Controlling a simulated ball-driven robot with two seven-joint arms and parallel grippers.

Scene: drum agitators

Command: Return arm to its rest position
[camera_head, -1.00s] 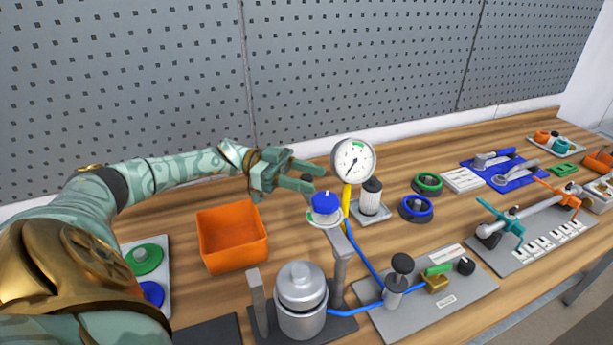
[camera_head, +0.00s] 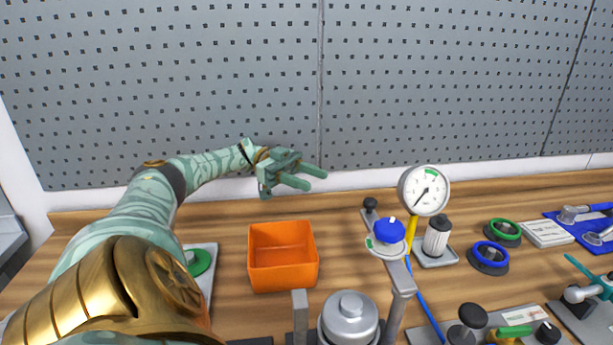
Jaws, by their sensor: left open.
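My left arm comes in from the left and bends across the back of the bench. My left gripper (camera_head: 305,177) is open and empty. It appears above and behind the orange bin (camera_head: 283,258), in front of the pegboard, with its fingers pointing right. The blue-topped part (camera_head: 389,230) on the metal arm stand is to the right of the gripper and apart from it. My right gripper is not in view.
A pressure gauge (camera_head: 424,191) on a yellow stem stands right of the gripper. A silver canister (camera_head: 349,320) is at the front. A green ring (camera_head: 503,231) and a blue ring (camera_head: 488,257) lie farther right. The pegboard (camera_head: 200,80) closes off the back.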

